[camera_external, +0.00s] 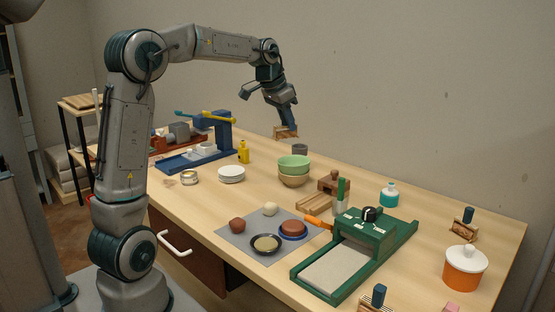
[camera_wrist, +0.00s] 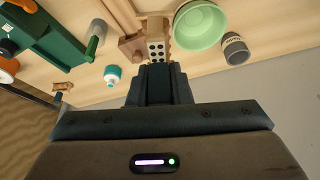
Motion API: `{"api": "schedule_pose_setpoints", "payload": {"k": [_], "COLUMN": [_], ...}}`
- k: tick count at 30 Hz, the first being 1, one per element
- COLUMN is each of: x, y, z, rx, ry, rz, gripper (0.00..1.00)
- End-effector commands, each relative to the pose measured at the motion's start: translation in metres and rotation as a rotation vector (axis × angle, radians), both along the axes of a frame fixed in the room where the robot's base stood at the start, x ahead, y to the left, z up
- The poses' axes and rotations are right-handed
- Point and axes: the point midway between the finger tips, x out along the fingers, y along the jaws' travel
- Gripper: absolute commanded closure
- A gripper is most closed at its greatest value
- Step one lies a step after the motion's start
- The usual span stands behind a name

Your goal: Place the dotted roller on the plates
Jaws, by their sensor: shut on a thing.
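My gripper (camera_external: 285,112) is raised above the table, behind the green bowl in the external view. It is shut on the dotted roller (camera_external: 286,132), a small light wooden piece. In the wrist view the roller (camera_wrist: 156,48) shows dark dots, at the tips of my gripper (camera_wrist: 160,72); its handle is hidden between the fingers. The plates (camera_external: 231,174) are a small white stack on the table, left of the bowls and below and to the left of my gripper. They are not visible in the wrist view.
Green and wooden bowls (camera_external: 293,165) and a grey cup (camera_external: 300,149) stand between the plates and the green slab roller (camera_external: 355,250). A yellow bottle (camera_external: 243,152), a tin (camera_external: 190,177) and a blue stand (camera_external: 222,135) are near the plates. A grey mat (camera_external: 235,238) holds clay and dishes.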

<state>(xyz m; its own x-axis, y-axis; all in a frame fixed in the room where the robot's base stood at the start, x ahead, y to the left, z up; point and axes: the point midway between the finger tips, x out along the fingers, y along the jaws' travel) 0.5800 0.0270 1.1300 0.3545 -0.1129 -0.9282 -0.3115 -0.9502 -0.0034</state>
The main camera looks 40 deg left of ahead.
Motion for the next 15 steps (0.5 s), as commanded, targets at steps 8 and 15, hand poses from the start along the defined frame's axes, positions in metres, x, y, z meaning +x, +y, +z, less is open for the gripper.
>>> {"api": "schedule_pose_setpoints", "payload": {"k": [8,15], "x": [-0.024,-0.035], "y": [0.091,0.119], "z": [0.002,-0.012], "rx": [-0.007,-0.011], "ry": [-0.008,-0.007], "rz": [0.242,0.320], "gripper": [1.00,1.00]}}
